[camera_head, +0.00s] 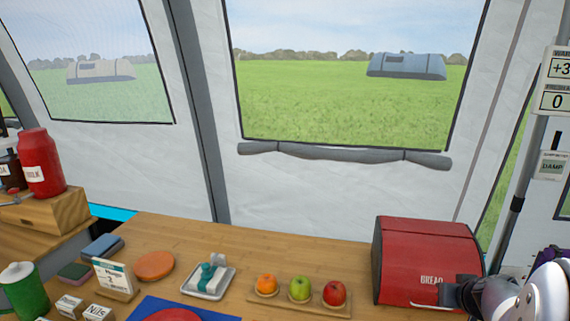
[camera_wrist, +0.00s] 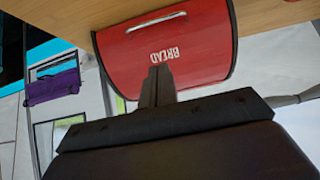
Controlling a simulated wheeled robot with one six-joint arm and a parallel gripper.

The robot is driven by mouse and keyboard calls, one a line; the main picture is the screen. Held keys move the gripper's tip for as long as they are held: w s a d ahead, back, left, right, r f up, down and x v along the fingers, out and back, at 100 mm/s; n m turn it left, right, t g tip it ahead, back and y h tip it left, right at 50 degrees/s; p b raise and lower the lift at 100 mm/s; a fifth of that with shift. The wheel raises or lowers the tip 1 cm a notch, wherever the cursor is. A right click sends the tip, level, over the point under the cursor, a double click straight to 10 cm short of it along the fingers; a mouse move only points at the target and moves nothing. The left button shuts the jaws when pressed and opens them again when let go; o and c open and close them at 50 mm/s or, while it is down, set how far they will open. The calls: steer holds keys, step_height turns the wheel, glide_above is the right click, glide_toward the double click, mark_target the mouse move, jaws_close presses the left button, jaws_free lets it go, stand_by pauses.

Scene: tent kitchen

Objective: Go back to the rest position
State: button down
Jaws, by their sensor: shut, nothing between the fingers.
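My gripper (camera_head: 456,296) is at the right of the head view, in front of the red bread box and close to its handle. In the wrist view my gripper (camera_wrist: 158,72) is shut, with its fingers together and nothing between them. The red bread box (camera_head: 428,250) stands closed at the right end of the wooden counter. It also shows in the wrist view (camera_wrist: 205,45), upside down, with its metal handle (camera_wrist: 156,22) apart from the fingertips. I cannot tell in the head view whether my gripper touches the handle.
A red jar (camera_head: 40,163) stands on a wooden box at left. Bare counter lies behind the fruit.

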steer(key=b+x, duration=0.1)
steer(key=x, duration=0.2)
steer(key=f+x, duration=0.1)
steer(key=x, duration=0.2)
steer(key=s+b+x, duration=0.1)
steer(key=x, duration=0.2)
steer(key=shift+w+a+f+b, duration=0.1)
steer(key=shift+f+b, duration=0.2)
steer(key=shift+f, duration=0.05)
steer(key=shift+f+b, duration=0.6)
steer(key=shift+f, duration=0.3)
steer(key=shift+a, duration=0.1)
